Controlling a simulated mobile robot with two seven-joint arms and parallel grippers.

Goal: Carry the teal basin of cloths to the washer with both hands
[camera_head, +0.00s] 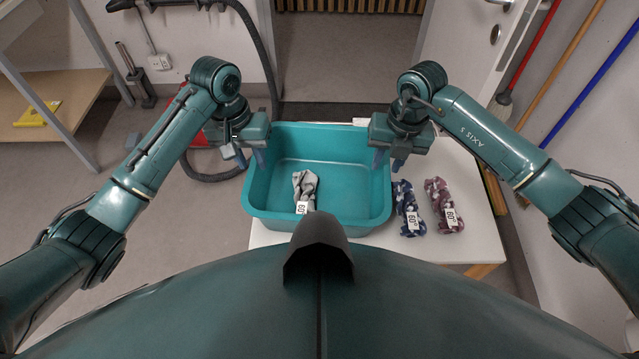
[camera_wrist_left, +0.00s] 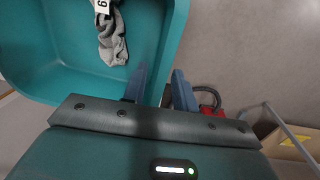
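The teal basin (camera_head: 325,212) stands on a white table, with one grey cloth (camera_head: 305,188) with a white tag inside. Both also show in the left wrist view, the basin (camera_wrist_left: 70,55) and the cloth (camera_wrist_left: 112,40). My left gripper (camera_head: 250,160) is at the basin's left rim, fingers apart, one inside the wall and one outside. The left wrist view shows a gap between these fingers (camera_wrist_left: 160,88). My right gripper (camera_head: 389,161) is at the right rim, fingers apart on either side of the wall. No washer can be made out.
A blue patterned cloth (camera_head: 408,208) and a dark red patterned cloth (camera_head: 444,205), both tagged, lie on the white table (camera_head: 475,215) right of the basin. A vacuum hose (camera_head: 262,50) and red vacuum body lie behind at left. Coloured poles (camera_head: 575,75) lean at right.

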